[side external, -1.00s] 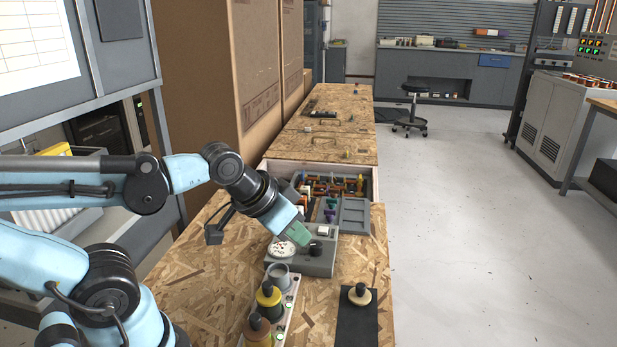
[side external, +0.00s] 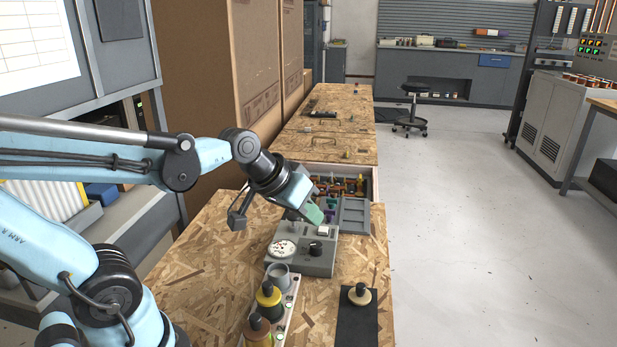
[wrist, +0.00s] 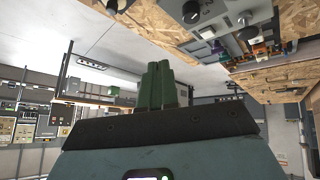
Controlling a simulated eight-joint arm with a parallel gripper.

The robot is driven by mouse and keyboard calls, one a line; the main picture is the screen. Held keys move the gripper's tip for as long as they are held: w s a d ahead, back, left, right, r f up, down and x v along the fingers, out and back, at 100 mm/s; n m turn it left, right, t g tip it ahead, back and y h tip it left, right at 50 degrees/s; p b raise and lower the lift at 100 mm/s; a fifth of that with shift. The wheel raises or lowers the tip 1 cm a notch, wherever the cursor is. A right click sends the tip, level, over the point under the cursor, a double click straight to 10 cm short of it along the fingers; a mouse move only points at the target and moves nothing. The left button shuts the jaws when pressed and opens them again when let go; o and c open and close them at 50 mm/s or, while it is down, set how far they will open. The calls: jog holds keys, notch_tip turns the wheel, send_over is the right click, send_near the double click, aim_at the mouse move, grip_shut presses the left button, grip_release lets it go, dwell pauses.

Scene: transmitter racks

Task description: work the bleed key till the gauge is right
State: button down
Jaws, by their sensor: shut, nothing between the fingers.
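A grey box (side external: 310,265) stands on the chipboard bench. Its top carries a round white gauge (side external: 284,248) at left, a black knob (side external: 316,248) to its right and a pale square key (side external: 323,231) behind the knob. Which control is the bleed key cannot be told by label. The gauge's needle is too small to read. My gripper (side external: 314,214), with green fingers, is shut and empty, just behind and above the pale key; contact cannot be told. Its closed fingers also show in the wrist view (wrist: 161,84).
Behind the box, an open bay holds coloured parts (side external: 345,185) and a grey tray (side external: 354,215). In front stand a grey cup (side external: 278,276) and yellow (side external: 268,299) and brown (side external: 257,332) capped bottles on a pale rack. A knobbed piece (side external: 359,295) sits on a black mat (side external: 357,325).

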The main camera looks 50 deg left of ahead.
aim_at(319, 230)
jog(key=w+a+n+t, duration=0.1)
jog(key=w+a+n, duration=0.5)
jog(key=w+a, duration=0.3)
jog(key=shift+w+a+f+t, duration=0.35)
jog(key=shift+w+a+t, duration=0.05)
jog(key=shift+w, duration=0.05)
jog(key=shift+f, duration=4.4)
jog(key=shift+f, duration=0.45)
